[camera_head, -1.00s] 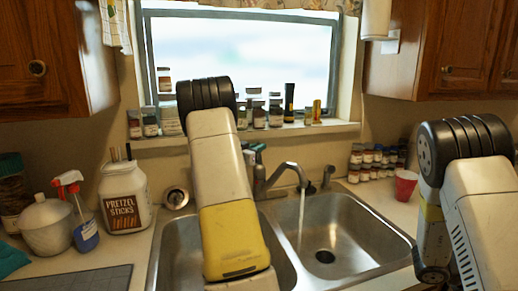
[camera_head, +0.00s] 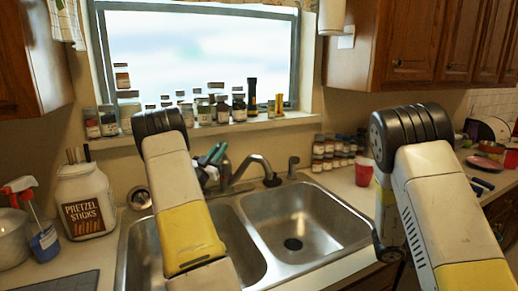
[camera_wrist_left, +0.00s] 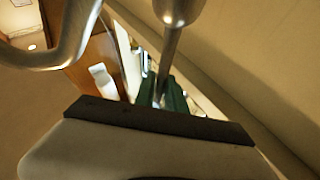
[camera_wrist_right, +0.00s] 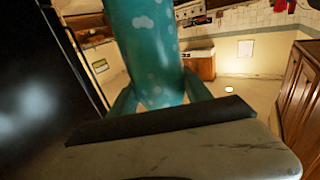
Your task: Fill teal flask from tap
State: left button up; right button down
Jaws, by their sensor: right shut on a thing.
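The teal flask with pale spots (camera_wrist_right: 150,50) fills the upper middle of the right wrist view. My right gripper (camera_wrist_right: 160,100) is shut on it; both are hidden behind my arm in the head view. The tap (camera_head: 245,170) stands behind the double sink, and no water stream shows from its spout. My left gripper (camera_head: 213,155) is at the tap's handle side, its green fingertips partly hidden by my arm. The left wrist view shows a metal rod (camera_wrist_left: 170,60) directly in front of the green fingers; the gap between them is unclear.
The right sink basin (camera_head: 305,225) is empty, with a dark drain. Small jars (camera_head: 325,150) and a red cup (camera_head: 364,172) stand right of the tap. Bottles line the window sill.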

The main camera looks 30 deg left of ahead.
pick_arm(q)
jog(key=o, duration=0.4)
jog(key=shift+c, duration=0.2)
jog(key=shift+s, duration=0.1)
jog(key=v, duration=1.2)
